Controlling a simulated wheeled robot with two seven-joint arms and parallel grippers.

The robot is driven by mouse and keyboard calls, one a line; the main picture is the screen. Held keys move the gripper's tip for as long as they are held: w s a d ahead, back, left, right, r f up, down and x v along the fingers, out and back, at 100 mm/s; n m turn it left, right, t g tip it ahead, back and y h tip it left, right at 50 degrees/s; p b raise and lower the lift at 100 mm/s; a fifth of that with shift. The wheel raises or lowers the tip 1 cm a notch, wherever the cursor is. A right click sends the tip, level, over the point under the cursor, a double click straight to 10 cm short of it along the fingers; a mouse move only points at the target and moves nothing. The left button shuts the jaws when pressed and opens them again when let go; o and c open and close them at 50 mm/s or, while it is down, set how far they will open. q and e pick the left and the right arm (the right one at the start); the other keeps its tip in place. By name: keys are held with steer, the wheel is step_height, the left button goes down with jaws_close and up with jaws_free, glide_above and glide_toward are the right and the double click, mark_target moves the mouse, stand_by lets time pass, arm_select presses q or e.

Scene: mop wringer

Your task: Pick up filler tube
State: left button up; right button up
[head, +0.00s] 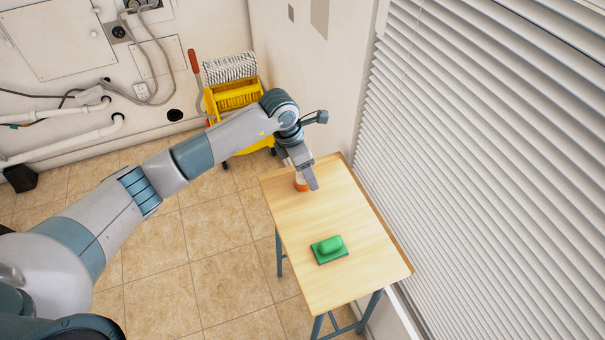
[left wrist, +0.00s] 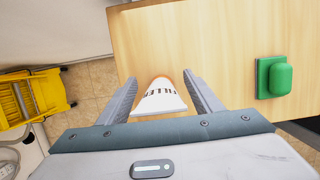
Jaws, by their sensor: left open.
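The filler tube (left wrist: 160,97) is white with dark lettering and an orange part, and it is on the wooden table (head: 345,205). In the head view the tube (head: 301,183) shows only in part at the table's far end, behind my left gripper (head: 307,178). In the left wrist view my left gripper (left wrist: 163,100) is open, with one finger on each side of the tube. I cannot tell whether either finger touches it. My right gripper is not in view.
A yellow mop wringer bucket (head: 235,97) with a mop head (head: 230,67) stands on the tiled floor beyond the table. White blinds (head: 470,170) line the right side. The table's near part is clear.

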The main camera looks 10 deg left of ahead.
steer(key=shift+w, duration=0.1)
arm_select(q)
steer(key=c, duration=1.2)
steer(key=shift+c, duration=0.2)
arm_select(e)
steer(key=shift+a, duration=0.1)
arm_select(q)
steer(key=shift+r, duration=0.2)
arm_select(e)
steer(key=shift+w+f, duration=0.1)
